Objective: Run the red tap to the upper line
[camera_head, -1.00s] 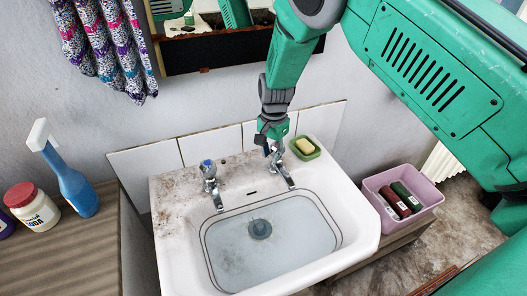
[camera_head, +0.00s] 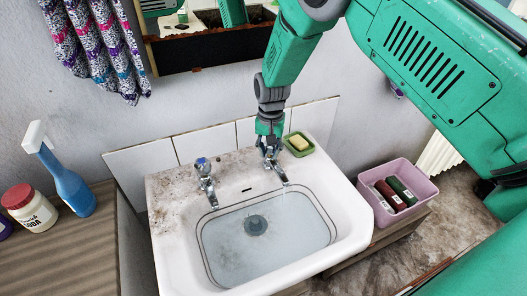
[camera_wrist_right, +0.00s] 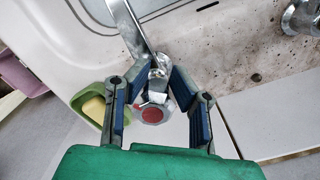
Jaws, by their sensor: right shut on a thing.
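The red tap is the right one on the white basin (camera_head: 345,215); its spout (camera_head: 281,178) points into the bowl. Its red-marked knob (camera_wrist_right: 152,115) sits between my right gripper's fingers in the wrist view. My right gripper (camera_head: 268,145) is shut on this tap. A faint pale streak shows below the spout, perhaps a thin stream. Pale water (camera_head: 265,240) covers the bowl's bottom and the drain (camera_head: 256,225). Dark lines run around the bowl wall; I cannot tell exactly which the water touches. My left gripper is out of view.
A blue-marked tap (camera_head: 204,180) stands to the left. A green soap dish (camera_head: 299,144) is close to the right of my gripper. A pink basket (camera_head: 398,195) stands right of the basin. A blue spray bottle (camera_head: 70,185) and white jar (camera_head: 32,208) stand at left.

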